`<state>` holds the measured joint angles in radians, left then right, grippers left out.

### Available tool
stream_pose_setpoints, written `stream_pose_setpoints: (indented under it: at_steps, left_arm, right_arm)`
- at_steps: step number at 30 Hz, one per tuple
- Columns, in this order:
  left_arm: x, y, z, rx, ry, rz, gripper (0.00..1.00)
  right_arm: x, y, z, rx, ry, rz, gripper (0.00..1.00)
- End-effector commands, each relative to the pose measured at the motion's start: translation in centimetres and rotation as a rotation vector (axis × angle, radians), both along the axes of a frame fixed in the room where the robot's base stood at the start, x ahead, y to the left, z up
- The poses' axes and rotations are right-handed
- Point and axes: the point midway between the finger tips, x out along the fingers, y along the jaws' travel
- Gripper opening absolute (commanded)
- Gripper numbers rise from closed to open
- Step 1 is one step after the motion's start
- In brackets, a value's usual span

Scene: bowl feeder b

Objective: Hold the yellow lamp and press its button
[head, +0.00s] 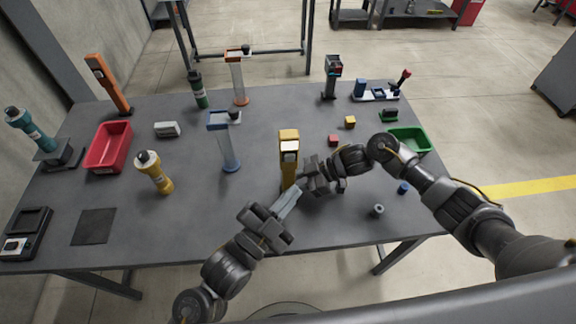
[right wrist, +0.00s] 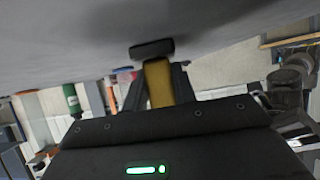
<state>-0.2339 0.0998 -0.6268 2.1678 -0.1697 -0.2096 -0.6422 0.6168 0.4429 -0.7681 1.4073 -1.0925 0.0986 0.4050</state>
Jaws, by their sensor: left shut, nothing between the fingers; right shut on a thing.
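The yellow lamp (head: 289,146) stands upright near the middle of the table, with a pale face near its top. My right gripper (head: 296,186) is shut on its lower body, coming in from the right. The yellow body also shows between dark fingers in the right wrist view (right wrist: 158,84). My left gripper (head: 293,194) is shut and empty, its light fingertips close in front of the lamp's lower part. Whether they touch it, I cannot tell. The lamp's foot is hidden by the grippers, and I cannot make out the button.
A yellow flashlight-like thing (head: 154,174) and a blue stand (head: 227,143) are to the left. A red tray (head: 108,147) is farther left, a green tray (head: 408,139) at right. Small blocks and a grey cylinder (head: 377,210) lie at right. The front middle table is clear.

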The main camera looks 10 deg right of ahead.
Motion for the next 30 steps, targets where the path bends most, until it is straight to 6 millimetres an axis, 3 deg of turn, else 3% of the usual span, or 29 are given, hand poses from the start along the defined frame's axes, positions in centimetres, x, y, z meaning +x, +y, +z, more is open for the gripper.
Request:
stream_pose_setpoints:
  at_steps: [12,13,18,30]
  left_arm:
    - [-0.33,-0.01,0.02,0.000,0.000,0.000,0.00]
    - [-0.33,-0.01,0.02,0.000,0.000,0.000,0.00]
    - [-0.32,-0.02,0.03,0.000,0.000,0.000,0.00]
    - [-0.32,-0.02,0.03,0.000,0.000,0.000,0.00]
  right_arm:
    - [0.00,0.00,0.01,0.000,0.000,0.000,0.00]
    - [0.00,0.00,0.01,0.000,0.000,0.000,0.30]
    - [0.01,0.00,0.01,0.000,0.000,0.000,0.52]
    - [0.06,-0.86,0.45,0.000,0.000,-0.001,0.52]
